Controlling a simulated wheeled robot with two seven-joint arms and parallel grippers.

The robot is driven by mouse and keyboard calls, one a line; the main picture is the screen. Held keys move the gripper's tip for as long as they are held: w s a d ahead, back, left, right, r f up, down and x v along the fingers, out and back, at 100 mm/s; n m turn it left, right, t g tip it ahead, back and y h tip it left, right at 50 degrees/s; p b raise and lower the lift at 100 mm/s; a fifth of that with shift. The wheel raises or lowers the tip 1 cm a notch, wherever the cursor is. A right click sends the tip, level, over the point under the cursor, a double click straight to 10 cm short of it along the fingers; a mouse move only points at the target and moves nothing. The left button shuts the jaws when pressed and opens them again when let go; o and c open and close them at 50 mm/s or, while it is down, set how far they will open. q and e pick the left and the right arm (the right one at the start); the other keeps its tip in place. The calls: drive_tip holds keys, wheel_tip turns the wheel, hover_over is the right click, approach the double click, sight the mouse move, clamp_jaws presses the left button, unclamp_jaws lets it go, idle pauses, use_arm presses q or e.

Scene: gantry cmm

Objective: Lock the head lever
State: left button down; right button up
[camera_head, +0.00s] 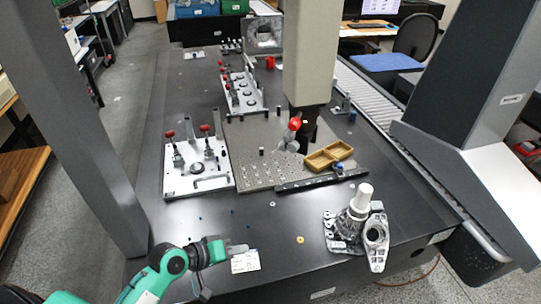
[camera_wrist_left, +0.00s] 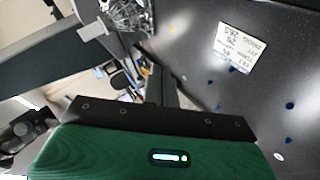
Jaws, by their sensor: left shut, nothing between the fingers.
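The probe head (camera_head: 306,128) hangs at the bottom of the beige vertical column. A lever with a red knob (camera_head: 295,124) sticks out at its left side, above the perforated plate. Whether the lever is locked cannot be told at this size. My left gripper (camera_head: 244,249) is at the near edge of the dark table, well in front of and to the left of the head and apart from it. Its fingers are shut and empty. In the left wrist view the shut fingers (camera_wrist_left: 160,84) show past the green gripper body, and the lever cannot be made out. My right gripper is not seen.
A white label card (camera_head: 245,262) lies beside my left gripper. A metal casting (camera_head: 348,226) stands at the front right. A wooden tray (camera_head: 329,157) sits on the perforated plate (camera_head: 262,177). A white clamp fixture (camera_head: 199,181) is at left. Thick grey gantry posts flank the table.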

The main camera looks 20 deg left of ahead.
use_arm(q)
drive_tip(key=w+a+r+n+t+h, duration=0.1)
drive_tip(key=r+n+t+h, duration=0.1)
drive_tip(key=r, duration=0.7)
drive_tip(key=w+a+r+n+t+h, duration=0.1)
drive_tip(key=a+r+n+t+h, duration=0.1)
drive_tip(key=r, duration=0.8)
drive_tip(key=w+a+r+n+t+h+b, duration=0.1)
drive_tip(key=w+r+n+t+h, duration=0.1)
drive_tip(key=r, duration=0.7)
drive_tip(key=shift+a+r+n+h, duration=0.2)
drive_tip(key=shift+n+h, duration=0.4)
drive_tip(key=shift+n, duration=0.3)
drive_tip(key=shift+w, duration=0.15)
drive_tip(key=p, duration=0.6)
approach(300, 112)
drive_tip(key=d+p, duration=0.1)
drive_tip(key=p, duration=0.1)
drive_tip(key=w+d+p, duration=0.1)
drive_tip(key=shift+d+r, duration=0.3)
drive_tip(key=shift+d, duration=0.05)
drive_tip(key=shift+p, duration=0.3)
